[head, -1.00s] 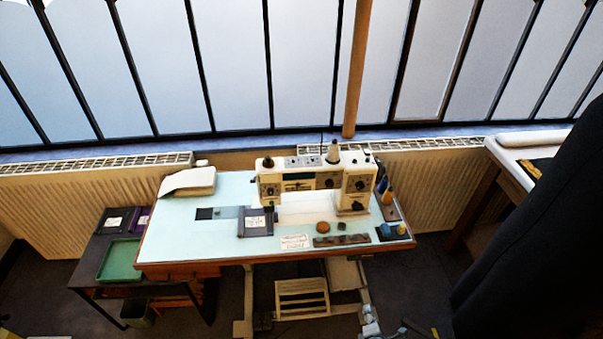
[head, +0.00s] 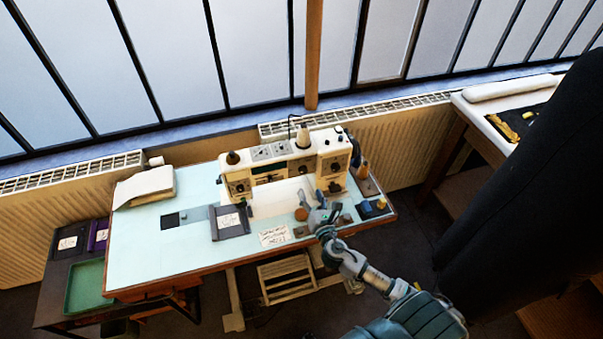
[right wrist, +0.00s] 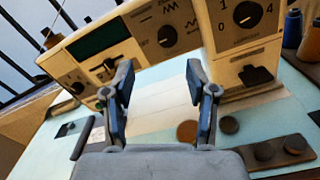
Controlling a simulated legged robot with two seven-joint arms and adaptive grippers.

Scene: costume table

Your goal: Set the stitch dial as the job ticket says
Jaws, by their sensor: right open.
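The cream sewing machine (head: 287,168) stands on the pale blue table (head: 150,240). In the right wrist view, a dark dial with stitch symbols around it (right wrist: 167,36) is on the machine's front, with a zigzag mark at its upper right. A second dial with numbers (right wrist: 247,15) is on the column to its right. A white card with writing (head: 273,236) lies at the table's front; its text is too small to read. My right gripper (right wrist: 162,88) is open and empty, in front of the machine and apart from the dials. My left gripper is not in view.
A dark folder with a white label (head: 230,221) lies left of the card. A brown round piece (right wrist: 187,131) and a dark strip (right wrist: 276,152) lie on the table. Thread spools (right wrist: 293,28) stand at the right. The table's left part is mostly clear.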

